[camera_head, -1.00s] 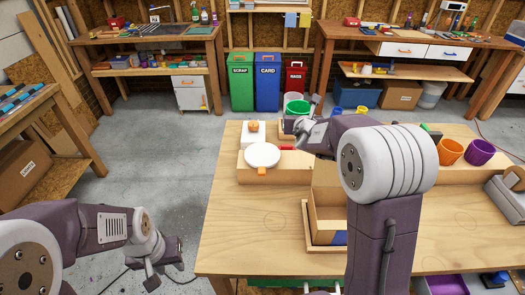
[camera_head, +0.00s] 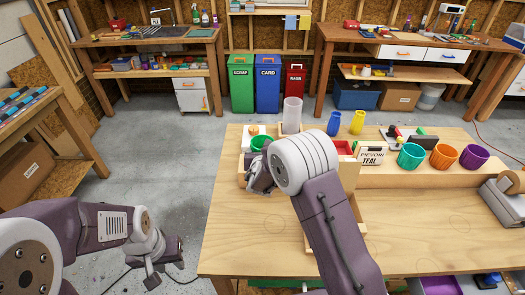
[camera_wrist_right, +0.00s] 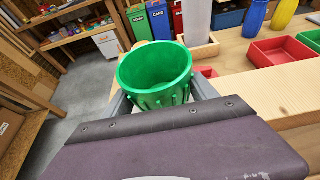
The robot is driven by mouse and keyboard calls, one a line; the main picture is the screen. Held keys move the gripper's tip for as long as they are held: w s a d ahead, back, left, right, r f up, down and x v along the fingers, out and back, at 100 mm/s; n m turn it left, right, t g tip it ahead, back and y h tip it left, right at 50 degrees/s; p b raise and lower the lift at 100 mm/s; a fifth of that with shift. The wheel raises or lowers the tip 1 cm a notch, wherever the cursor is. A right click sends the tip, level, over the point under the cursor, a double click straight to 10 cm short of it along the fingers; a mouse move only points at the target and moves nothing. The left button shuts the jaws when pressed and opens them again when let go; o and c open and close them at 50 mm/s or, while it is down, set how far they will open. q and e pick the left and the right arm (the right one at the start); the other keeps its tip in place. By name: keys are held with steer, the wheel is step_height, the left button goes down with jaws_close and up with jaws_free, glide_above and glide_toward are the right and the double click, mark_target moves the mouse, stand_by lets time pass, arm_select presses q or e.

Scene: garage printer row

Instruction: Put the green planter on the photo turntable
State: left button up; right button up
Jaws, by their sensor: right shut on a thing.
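The green planter (camera_head: 260,143) is near the left end of the table, upright with its open rim facing up. It also shows large in the right wrist view (camera_wrist_right: 156,75). My right gripper (camera_wrist_right: 160,100) is shut on it, with a grey finger on each side. In the head view my right arm covers part of the planter's lower side. The photo turntable is hidden at the planter and right gripper, so I cannot tell whether the planter touches it. My left gripper (camera_head: 165,262) is open and empty, off the table's left side.
A tall translucent cylinder (camera_head: 292,113) stands in a wooden tray just behind the planter. Teal (camera_head: 411,156), orange (camera_head: 443,156) and purple (camera_head: 473,156) planters stand at the right. Blue (camera_head: 334,123) and yellow (camera_head: 357,122) vases stand at the back. The front tabletop (camera_head: 245,235) is clear.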

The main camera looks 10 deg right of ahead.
steer(key=shift+s, duration=0.1)
steer(key=shift+f, duration=0.15)
steer(key=o, duration=1.4)
steer(key=shift+o, duration=0.2)
steer(key=shift+r, duration=0.35)
steer(key=v, duration=1.2)
steer(key=shift+f+b, duration=0.15)
steer(key=shift+b, duration=0.25)
